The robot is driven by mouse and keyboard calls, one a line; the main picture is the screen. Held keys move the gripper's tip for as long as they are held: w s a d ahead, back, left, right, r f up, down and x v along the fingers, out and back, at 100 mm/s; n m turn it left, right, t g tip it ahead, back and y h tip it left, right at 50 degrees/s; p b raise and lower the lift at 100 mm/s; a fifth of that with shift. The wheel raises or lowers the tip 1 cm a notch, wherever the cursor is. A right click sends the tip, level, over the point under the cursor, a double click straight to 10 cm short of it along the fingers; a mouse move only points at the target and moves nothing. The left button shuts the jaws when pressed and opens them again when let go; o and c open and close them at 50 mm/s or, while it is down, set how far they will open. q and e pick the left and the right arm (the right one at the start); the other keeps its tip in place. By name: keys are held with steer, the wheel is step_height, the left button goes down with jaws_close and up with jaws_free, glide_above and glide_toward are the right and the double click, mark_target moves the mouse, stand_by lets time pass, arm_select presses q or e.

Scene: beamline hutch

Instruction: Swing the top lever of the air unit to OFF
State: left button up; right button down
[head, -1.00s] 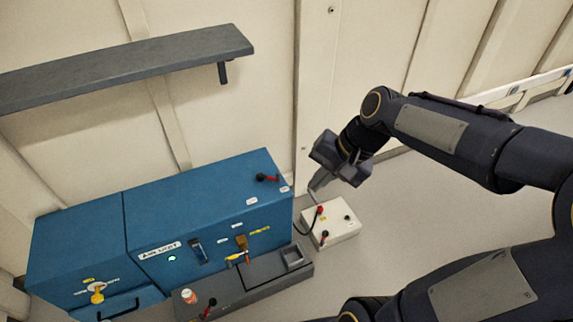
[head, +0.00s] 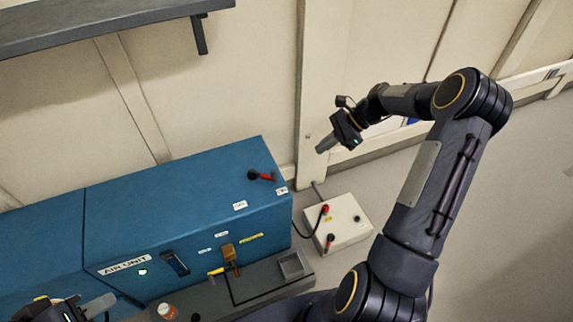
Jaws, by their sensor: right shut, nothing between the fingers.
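The air unit (head: 180,205) is a blue cabinet standing at the left against the wall. Its top lever (head: 263,176), black with a red part, lies on the top face near the right end, its red part pointing right. Two small white labels sit near it, one at the front (head: 240,205) and one at the right edge (head: 282,190); their text is too small to read surely. My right gripper (head: 324,145) is shut and empty, in the air right of the lever and apart from it. My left gripper (head: 100,305) is at the bottom left, partly cut off; its jaw opening is unclear.
A white box (head: 345,222) with red-and-black levers stands on the floor right of the unit. A dark grey shelf (head: 110,22) juts from the wall above. A grey tray (head: 295,265) and an orange-capped item (head: 167,312) lie in front. The air above the unit is clear.

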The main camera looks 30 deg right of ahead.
steer(key=a+r+b+x, duration=0.2)
steer(key=b+x, duration=0.1)
steer(key=x, duration=1)
steer(key=shift+a+r, duration=0.1)
